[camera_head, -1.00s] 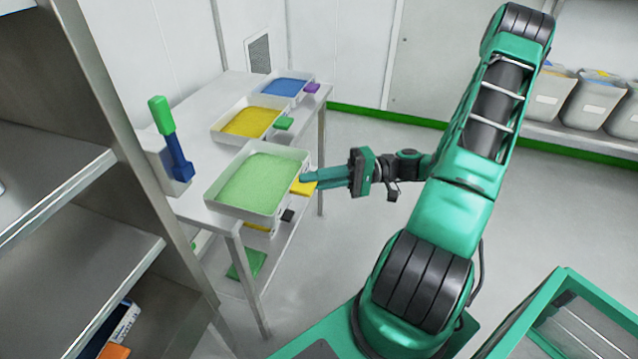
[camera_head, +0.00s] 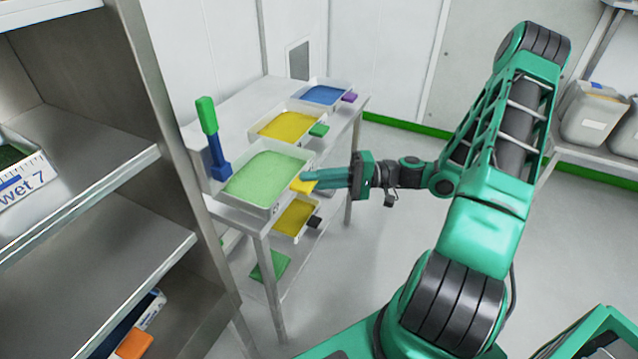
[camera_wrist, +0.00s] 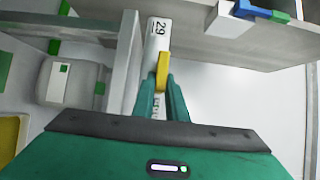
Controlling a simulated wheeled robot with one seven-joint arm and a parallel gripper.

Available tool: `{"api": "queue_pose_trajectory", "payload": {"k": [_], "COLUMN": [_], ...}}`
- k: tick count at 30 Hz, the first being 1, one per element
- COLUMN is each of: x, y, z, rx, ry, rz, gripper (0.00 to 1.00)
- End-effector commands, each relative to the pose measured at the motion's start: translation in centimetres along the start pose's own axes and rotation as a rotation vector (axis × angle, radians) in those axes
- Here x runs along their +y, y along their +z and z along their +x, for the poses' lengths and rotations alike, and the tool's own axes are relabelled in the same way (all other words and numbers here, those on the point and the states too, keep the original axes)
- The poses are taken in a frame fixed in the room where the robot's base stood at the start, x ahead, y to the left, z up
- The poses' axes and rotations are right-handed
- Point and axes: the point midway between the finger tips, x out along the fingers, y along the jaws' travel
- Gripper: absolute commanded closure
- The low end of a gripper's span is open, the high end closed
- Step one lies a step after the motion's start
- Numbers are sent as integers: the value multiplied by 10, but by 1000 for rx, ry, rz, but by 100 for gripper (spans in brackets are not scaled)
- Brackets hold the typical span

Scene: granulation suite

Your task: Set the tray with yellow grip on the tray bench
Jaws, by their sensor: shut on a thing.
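The tray with the yellow grip (camera_head: 243,206) is white, holds green material and sits level at the near end of the tray bench (camera_head: 236,118) in the head view. Its right edge reaches about the bench edge; I cannot tell whether it touches the top. My gripper (camera_head: 318,181) comes from the right, with its fingers shut on the yellow grip (camera_head: 302,185). In the wrist view my gripper (camera_wrist: 162,92) pinches the yellow grip (camera_wrist: 162,70). Behind it is the white tray wall, labelled 29 (camera_wrist: 158,40).
A yellow-filled tray with green grip (camera_head: 318,130) and a blue-filled tray with purple grip (camera_head: 348,97) stand farther back. A green-and-blue tool (camera_head: 213,140) stands close to the held tray. A metal shelf rack (camera_head: 85,160) fills the left. Floor right of the bench is clear.

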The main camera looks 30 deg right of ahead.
Motion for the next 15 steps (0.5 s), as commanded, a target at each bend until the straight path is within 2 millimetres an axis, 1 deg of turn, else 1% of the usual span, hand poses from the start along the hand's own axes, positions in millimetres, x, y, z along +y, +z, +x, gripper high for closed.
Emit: {"api": "queue_pose_trajectory", "payload": {"k": [3, 15], "x": [-1, 0], "y": [-5, -24], "z": [10, 38], "rx": [-2, -3], "ry": [-2, -1], "rz": [-3, -3], "gripper": [100, 100]}}
